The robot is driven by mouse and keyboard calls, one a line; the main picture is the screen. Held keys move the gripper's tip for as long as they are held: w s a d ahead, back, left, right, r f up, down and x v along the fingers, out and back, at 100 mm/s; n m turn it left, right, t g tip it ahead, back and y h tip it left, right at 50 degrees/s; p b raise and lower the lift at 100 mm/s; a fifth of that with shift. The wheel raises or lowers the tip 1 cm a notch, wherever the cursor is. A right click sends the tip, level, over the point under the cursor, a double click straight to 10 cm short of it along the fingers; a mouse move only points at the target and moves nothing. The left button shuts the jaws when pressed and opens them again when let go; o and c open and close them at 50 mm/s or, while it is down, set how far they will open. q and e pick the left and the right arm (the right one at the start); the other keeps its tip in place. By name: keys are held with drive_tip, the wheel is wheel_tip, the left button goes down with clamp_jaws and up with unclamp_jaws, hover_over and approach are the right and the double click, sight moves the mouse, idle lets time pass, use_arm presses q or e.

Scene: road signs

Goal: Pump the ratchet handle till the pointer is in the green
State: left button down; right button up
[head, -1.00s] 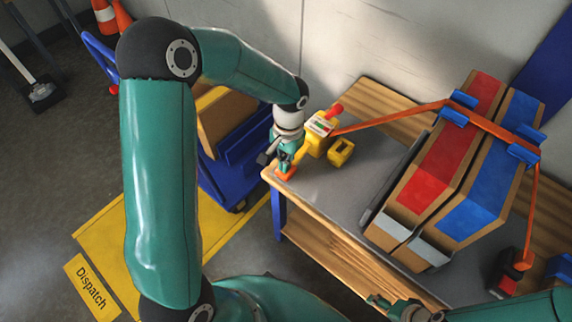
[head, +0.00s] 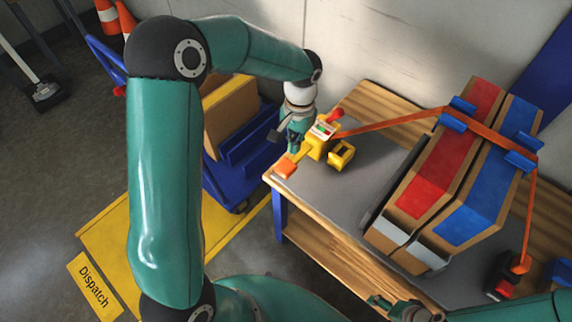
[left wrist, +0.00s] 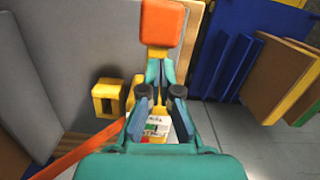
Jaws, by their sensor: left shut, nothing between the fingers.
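The yellow ratchet (head: 317,149) sits at the left end of the table, on the orange strap. Its handle sticks out toward the table's near-left edge and ends in an orange grip (head: 286,167); the grip also shows in the left wrist view (left wrist: 160,22). The gauge (head: 323,130) on top has a white face with red and green; its pointer is too small to read. My left gripper (head: 294,146) is shut and empty, over the handle between grip and gauge. In the left wrist view its fingers (left wrist: 160,76) cover part of the handle; contact is unclear. My right gripper (head: 392,306) is at the bottom edge, partly cut off.
A small yellow block with an opening (head: 341,154) stands right beside the ratchet. The strap (head: 392,122) runs over two large cartons (head: 437,164) with blue corner guards. A blue cart with boxes (head: 243,150) stands left of the table.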

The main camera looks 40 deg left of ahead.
sight(288, 163)
use_arm(q)
wheel_tip(288, 163, up, 8)
drive_tip(key=shift+w+f, duration=0.25)
drive_tip(key=shift+w, duration=0.1)
idle(0.7)
drive_tip(key=s+p, duration=0.1)
drive_tip(key=p, duration=0.1)
drive_tip(key=s+f+p, duration=0.1)
drive_tip(key=p, duration=0.1)
drive_tip(key=s+f+p, duration=0.1)
drive_tip(key=p, duration=0.1)
drive_tip(key=shift+s+d+f, duration=0.25)
drive_tip(key=shift+a+p, duration=0.2)
drive_tip(key=shift+p, duration=0.1)
